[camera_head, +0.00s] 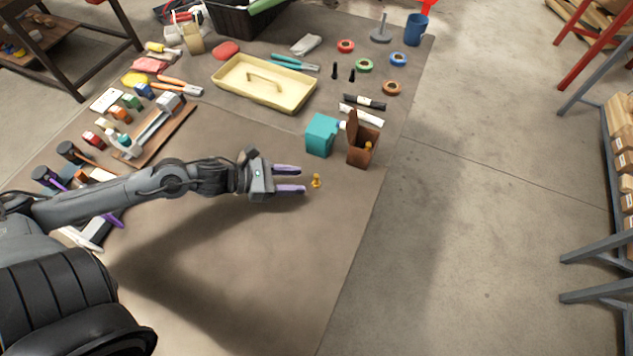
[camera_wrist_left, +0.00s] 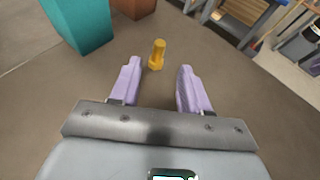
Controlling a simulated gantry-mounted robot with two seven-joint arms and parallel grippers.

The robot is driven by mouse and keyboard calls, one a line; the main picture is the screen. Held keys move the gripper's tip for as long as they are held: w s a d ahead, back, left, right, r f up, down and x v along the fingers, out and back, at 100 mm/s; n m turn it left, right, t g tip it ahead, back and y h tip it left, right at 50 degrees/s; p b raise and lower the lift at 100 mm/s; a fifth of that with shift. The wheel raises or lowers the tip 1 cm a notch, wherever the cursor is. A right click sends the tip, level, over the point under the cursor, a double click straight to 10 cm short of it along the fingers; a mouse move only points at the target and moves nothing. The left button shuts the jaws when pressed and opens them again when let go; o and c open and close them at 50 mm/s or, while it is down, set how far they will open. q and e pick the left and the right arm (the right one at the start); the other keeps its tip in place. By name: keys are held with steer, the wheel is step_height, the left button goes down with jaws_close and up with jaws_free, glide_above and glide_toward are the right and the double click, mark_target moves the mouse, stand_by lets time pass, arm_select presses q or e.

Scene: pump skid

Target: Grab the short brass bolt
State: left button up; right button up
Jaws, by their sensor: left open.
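The short brass bolt (camera_head: 316,181) stands upright on its head on the brown mat (camera_head: 300,260), near the mat's right side. It also shows in the left wrist view (camera_wrist_left: 157,54), just beyond the fingertips and between their lines. My left gripper (camera_head: 304,179) is open, with two purple fingers pointing right at the bolt. In the left wrist view the gripper (camera_wrist_left: 158,68) is empty and the bolt is apart from both fingers. Another brass piece (camera_head: 368,147) shows inside the brown open box (camera_head: 358,157). My right gripper is not in view.
A teal box (camera_head: 320,136) stands beside the brown box, just behind the bolt. A cream tray (camera_head: 236,93), black bolts (camera_head: 335,72), coloured rings and tools lie farther back. The mat in front of the bolt is clear, and its right edge is close.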

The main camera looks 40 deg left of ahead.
mark_target(316, 183)
arm_select(q)
steer(key=shift+x, duration=0.8)
steer(key=shift+b, duration=0.3)
steer(key=shift+w+d+f, duration=0.1)
steer(key=shift+w+f, duration=0.05)
steer(key=shift+w, duration=0.1)
steer(key=shift+b+x, duration=0.7)
steer(key=shift+x, duration=0.45)
steer(key=shift+b+x, duration=0.3)
steer(key=shift+x, duration=0.8)
steer(key=shift+w, duration=0.15)
steer(key=shift+c, duration=0.3)
jaws_close()
